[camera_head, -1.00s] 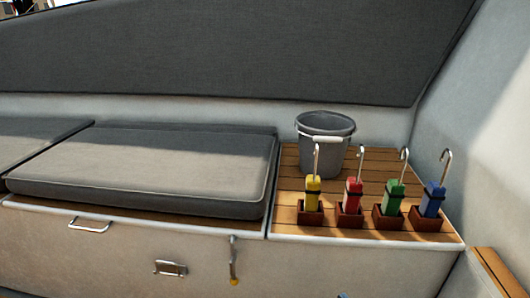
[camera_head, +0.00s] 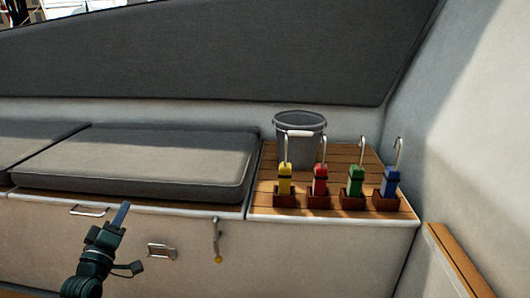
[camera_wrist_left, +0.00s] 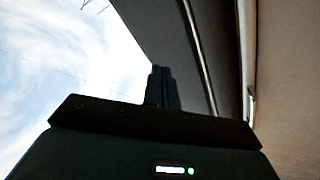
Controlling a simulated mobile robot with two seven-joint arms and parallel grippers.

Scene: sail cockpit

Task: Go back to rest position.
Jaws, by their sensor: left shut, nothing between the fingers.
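My left gripper (camera_head: 121,214) is at the lower left of the head view, in front of the bench's front face. It points up, and its fingers are shut with nothing between them. In the left wrist view the closed fingers (camera_wrist_left: 161,87) show dark against the sky and a dark panel. My right gripper is not in view.
A grey cushion (camera_head: 135,165) lies on the bench. To its right, a slatted wooden top (camera_head: 345,152) holds a grey bucket (camera_head: 299,125) and yellow, red, green and blue hooked items (camera_head: 355,181) in brown holders. The front has metal handles (camera_head: 160,251) and a hanging hook (camera_head: 217,240).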

